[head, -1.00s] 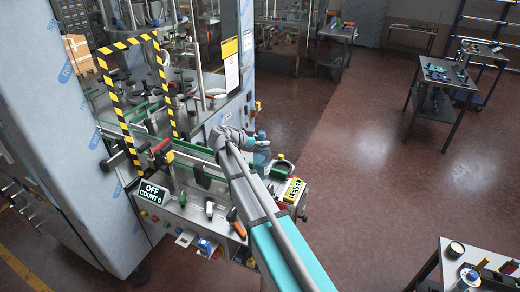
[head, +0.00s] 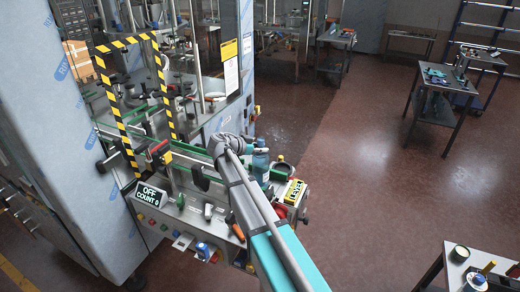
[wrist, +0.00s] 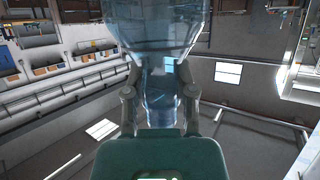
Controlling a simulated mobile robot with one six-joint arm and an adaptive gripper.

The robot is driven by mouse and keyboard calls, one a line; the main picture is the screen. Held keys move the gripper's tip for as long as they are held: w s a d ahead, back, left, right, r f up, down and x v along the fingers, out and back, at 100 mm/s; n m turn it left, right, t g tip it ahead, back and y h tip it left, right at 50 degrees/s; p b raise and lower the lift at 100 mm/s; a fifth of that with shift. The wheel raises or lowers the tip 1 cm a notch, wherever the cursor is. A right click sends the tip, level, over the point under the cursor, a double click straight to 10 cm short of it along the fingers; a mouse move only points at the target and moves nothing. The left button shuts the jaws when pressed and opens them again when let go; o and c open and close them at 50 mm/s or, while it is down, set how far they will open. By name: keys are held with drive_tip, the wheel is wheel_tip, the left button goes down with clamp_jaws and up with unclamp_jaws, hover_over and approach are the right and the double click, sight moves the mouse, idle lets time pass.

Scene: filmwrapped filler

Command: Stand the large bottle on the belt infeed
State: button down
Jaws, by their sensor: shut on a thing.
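The large bottle is a blue, see-through bottle (head: 261,160) with a dark cap. In the head view it stands upright just right of my arm's wrist, over the front table of the machine. In the wrist view the bottle (wrist: 165,30) fills the top middle, and its narrower part lies between the two fingers of my gripper (wrist: 160,88), which is shut on it. The fingers are mostly hidden by my arm in the head view. The belt infeed (head: 190,150), with green edges, runs left of the bottle. I cannot tell whether the bottle's base touches anything.
A black-and-yellow striped frame (head: 104,85) stands over the belt at left.

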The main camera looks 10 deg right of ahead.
drive_tip(key=shift+f, duration=0.15)
drive_tip(key=shift+c, duration=2.2)
unclamp_jaws()
drive_tip(key=shift+r, duration=0.2)
drive_tip(key=shift+a+r, duration=0.15)
drive_tip(key=shift+a, duration=0.1)
drive_tip(key=p+v, duration=0.4)
drive_tip(key=v, duration=0.7)
drive_tip(key=shift+s+a+p, duration=0.15)
drive_tip(key=shift+a+p, duration=0.05)
drive_tip(key=shift+p, duration=0.2)
